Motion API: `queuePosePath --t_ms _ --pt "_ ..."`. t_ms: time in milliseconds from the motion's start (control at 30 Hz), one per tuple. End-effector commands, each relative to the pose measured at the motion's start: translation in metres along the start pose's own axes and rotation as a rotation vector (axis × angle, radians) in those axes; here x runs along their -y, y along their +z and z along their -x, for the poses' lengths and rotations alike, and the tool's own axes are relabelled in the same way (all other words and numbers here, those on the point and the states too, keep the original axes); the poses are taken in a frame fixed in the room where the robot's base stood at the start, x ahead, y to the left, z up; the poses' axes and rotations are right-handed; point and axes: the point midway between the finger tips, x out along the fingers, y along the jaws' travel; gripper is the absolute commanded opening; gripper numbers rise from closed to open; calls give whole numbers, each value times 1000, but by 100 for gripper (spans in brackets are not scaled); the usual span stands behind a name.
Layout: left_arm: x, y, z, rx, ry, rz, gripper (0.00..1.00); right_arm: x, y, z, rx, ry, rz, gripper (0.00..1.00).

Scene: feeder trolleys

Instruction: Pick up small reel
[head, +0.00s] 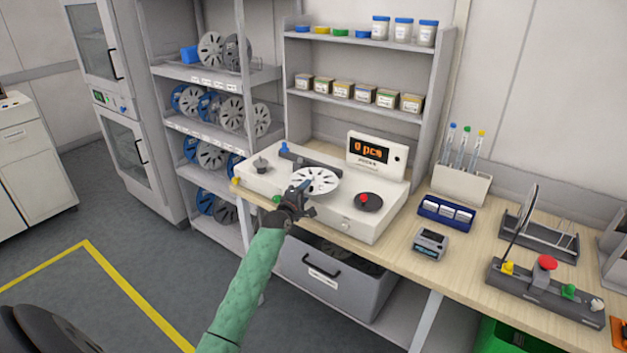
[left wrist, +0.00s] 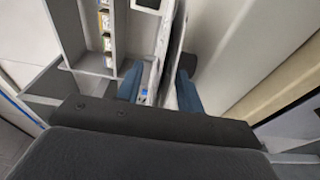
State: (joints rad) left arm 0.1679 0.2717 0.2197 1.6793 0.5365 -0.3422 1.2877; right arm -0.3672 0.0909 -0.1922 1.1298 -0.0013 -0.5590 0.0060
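A small pale reel (head: 318,181) with slots lies or hangs over the front middle of the white counting machine (head: 352,227). My left gripper (head: 302,190) is at the reel's near left edge and overlaps it in the head view. In the left wrist view a thin pale disc (left wrist: 172,70) shows edge-on between the two blue fingertips (left wrist: 160,90). The right finger lies close against it. Whether both fingers press on it is not clear. My right gripper is not in view.
The machine's display (head: 375,151) stands behind, and a dark disc with a red knob (head: 368,202) is on its right. A shelf rack (head: 200,75) with several reels stands left. A grey drawer (head: 325,278) is below the bench. A small grey device (head: 430,243) sits right.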

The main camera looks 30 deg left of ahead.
Motion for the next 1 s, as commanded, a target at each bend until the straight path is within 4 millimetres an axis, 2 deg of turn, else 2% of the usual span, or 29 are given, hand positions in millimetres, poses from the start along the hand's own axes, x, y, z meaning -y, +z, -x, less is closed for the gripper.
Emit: queuePosePath --t_ms 267,400,467,767,933,1000 --pt "1 0 -1 0 0 0 35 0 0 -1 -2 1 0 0" --pt "1 0 -1 0 0 0 8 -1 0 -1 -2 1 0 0" --pt "1 0 -1 0 0 0 0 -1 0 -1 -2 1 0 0" --pt "0 0 -1 0 0 0 0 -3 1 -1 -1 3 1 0" --pt "-7 1 -1 0 3 0 0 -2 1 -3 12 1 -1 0" --pt "-13 1 -1 1 2 0 0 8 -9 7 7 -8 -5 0"
